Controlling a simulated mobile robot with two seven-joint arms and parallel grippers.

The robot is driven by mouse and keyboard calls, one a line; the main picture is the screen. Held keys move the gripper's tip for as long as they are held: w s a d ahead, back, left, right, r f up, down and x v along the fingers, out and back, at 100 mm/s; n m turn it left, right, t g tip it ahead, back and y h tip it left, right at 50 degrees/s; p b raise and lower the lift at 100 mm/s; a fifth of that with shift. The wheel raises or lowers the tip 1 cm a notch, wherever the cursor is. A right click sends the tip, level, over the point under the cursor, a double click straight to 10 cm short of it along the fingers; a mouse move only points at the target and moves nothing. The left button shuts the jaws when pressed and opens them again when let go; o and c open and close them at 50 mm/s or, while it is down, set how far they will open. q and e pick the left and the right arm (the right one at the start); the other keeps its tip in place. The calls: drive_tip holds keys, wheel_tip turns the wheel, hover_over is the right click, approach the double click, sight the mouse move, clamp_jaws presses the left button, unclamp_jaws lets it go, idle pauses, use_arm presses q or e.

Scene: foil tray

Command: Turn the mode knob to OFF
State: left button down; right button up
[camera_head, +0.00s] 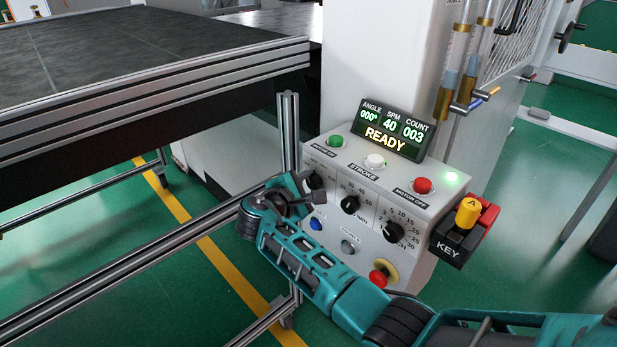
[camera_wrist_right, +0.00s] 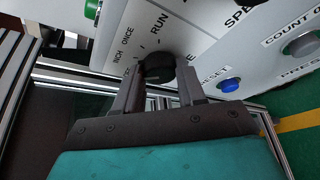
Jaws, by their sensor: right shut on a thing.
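The mode knob (camera_wrist_right: 157,67) is a round black knob on the white control panel. My right gripper (camera_wrist_right: 160,82) is shut on the knob, one finger on each side. In the head view the mode knob (camera_head: 315,181) shows at the panel's left, partly hidden by my right gripper (camera_head: 306,194). I cannot tell which label its pointer faces. My left gripper is not in view.
The control box (camera_head: 345,262) carries two more black knobs, several push buttons and a red emergency stop (camera_head: 378,278). Its display (camera_head: 390,130) reads READY. A metal post (camera_head: 288,135) stands close left of the gripper.

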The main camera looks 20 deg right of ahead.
drive_tip(key=n+g, duration=0.2)
drive_tip(key=n, duration=0.1)
drive_tip(key=shift+w+a+n+g, duration=0.1)
drive_tip(key=shift+n+g, duration=0.2)
drive_tip(key=shift+n, duration=0.1)
drive_tip(key=shift+h, duration=0.3)
drive_tip(key=o, duration=1.1)
drive_tip(key=shift+c, duration=0.2)
drive_tip(key=shift+r, duration=0.1)
drive_tip(key=v, duration=1.2)
drive_tip(key=shift+a+r, duration=0.25)
drive_tip(key=shift+a, duration=0.1)
drive_tip(key=shift+a, duration=0.1)
